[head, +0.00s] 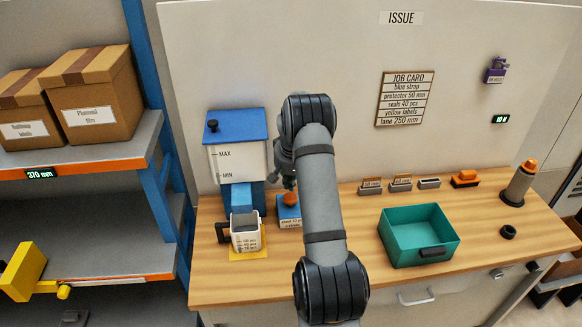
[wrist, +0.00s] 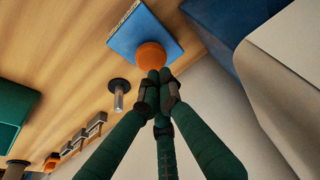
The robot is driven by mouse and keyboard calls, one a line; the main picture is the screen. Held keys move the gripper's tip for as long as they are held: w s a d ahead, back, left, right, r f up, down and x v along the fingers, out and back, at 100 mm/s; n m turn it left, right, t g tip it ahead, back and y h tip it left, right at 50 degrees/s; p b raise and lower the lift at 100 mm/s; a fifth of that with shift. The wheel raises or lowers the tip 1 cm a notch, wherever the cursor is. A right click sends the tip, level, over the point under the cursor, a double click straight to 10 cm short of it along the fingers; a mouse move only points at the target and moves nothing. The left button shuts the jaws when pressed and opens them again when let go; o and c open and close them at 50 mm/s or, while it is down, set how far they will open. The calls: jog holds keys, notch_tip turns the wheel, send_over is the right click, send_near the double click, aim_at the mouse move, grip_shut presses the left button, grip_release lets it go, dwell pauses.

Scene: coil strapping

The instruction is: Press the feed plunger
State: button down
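The feed plunger is an orange round knob (head: 290,198) on a blue block (head: 288,213), right of the white hopper (head: 240,162) with a blue lid. In the wrist view the orange knob (wrist: 152,56) sits on the blue block's plate (wrist: 128,34). My gripper (head: 289,183) is just above the knob, partly hidden by my arm. In the wrist view its green fingers (wrist: 158,76) meet at their tips, with nothing seen between them. The tips overlap the knob's edge in that view; I cannot tell whether they touch it.
A white cup (head: 246,236) stands on a yellow mat under the hopper's blue spout. A teal tray (head: 400,235) sits right of my arm. Small labelled holders (head: 400,183), an orange-topped post (head: 520,181) and a black ring (head: 508,232) lie further right. Clear bench lies between them.

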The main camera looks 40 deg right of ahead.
jog(key=b+v, duration=0.2)
jog(key=v, duration=0.7)
jog(key=shift+a, duration=0.15)
dwell(0.5)
